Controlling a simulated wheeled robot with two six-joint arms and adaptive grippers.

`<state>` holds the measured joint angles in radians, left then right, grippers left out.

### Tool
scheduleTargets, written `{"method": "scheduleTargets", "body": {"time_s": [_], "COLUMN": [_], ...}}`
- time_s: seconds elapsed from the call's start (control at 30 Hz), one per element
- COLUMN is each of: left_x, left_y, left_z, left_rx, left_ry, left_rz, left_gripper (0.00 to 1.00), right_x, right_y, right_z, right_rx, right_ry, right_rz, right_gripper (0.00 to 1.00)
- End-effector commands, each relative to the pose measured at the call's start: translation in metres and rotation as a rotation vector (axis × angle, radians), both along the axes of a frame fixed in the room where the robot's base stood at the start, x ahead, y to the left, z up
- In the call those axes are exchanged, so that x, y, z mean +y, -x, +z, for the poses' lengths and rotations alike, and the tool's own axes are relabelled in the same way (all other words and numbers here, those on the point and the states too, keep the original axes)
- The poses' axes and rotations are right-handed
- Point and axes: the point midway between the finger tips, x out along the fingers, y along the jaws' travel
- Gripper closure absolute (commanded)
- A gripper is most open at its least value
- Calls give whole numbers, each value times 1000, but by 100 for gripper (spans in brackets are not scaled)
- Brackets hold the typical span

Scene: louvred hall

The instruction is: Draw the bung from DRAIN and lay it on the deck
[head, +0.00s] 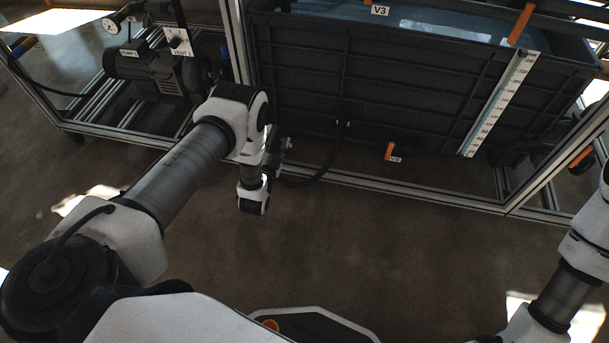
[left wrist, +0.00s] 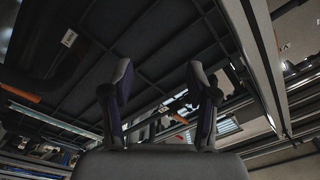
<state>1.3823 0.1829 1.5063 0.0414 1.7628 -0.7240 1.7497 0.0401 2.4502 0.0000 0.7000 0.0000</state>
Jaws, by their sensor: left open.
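No bung and no label reading DRAIN can be made out in either view, and I cannot tell which surface is the deck. The dark grey tank (head: 360,75) stands in the frame ahead; its ribbed panel (left wrist: 150,45) fills much of the left wrist view. My left gripper (head: 284,147) is small and partly hidden behind its own wrist, in front of the tank's lower left part. In the left wrist view its two fingers (left wrist: 160,75) stand wide apart with nothing between them. My right arm is at the right edge, its gripper out of view.
An orange valve handle (head: 389,150) labelled V9 sits below the tank. A dark hose (head: 318,177) curves beside my left gripper. A pump (head: 150,72) stands at the left, and a graduated scale (head: 495,105) is on the tank's right. The floor (head: 350,245) in front is clear.

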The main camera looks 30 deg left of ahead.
Motion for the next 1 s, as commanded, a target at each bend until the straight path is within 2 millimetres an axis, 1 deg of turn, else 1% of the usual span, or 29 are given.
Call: {"method": "scheduleTargets", "body": {"time_s": [0.03, 0.07, 0.1, 0.2, 0.23, 0.3, 0.37, 0.47, 0.57, 0.8, 1.0], "left_x": [5, 8, 10, 13, 13, 14, 14, 15, 18, 27, 34], "left_y": [6, 9, 16, 28, 30, 33, 34, 28, 17, -21, -50], "left_z": [-63, -81, -103, -141, -147, -154, -154, -152, -154, -155, -154], "left_rx": [10, 16, 30, 58, 63, 71, 73, 72, 73, 71, 73], "left_ry": [-3, -5, -6, -6, -6, -7, -6, -6, -6, -5, -6], "left_rz": [7, 10, 14, 18, 19, 19, 19, 19, 20, 20, 18], "left_gripper": [42, 42, 42, 42, 42, 42, 42, 42, 42, 42, 42], "right_x": [0, 0, 0, 0, 0, 0, 0, 0, 0, -1, -1], "right_y": [0, 0, 0, 0, 0, 0, 0, -1, -1, -2, -3], "right_z": [-53, -66, -81, -105, -108, -111, -111, -112, -120, -146, -159], "right_rx": [0, 0, 0, -1, -1, -1, -1, -2, -2, -4, -7], "right_ry": [0, 0, 0, 0, 0, 0, 0, 0, 0, 1, 1], "right_rz": [0, 0, 0, 0, 0, 0, 0, 0, -1, -5, -9], "right_gripper": [60, 60, 60, 60, 60, 60, 60, 60, 60, 60, 60]}}
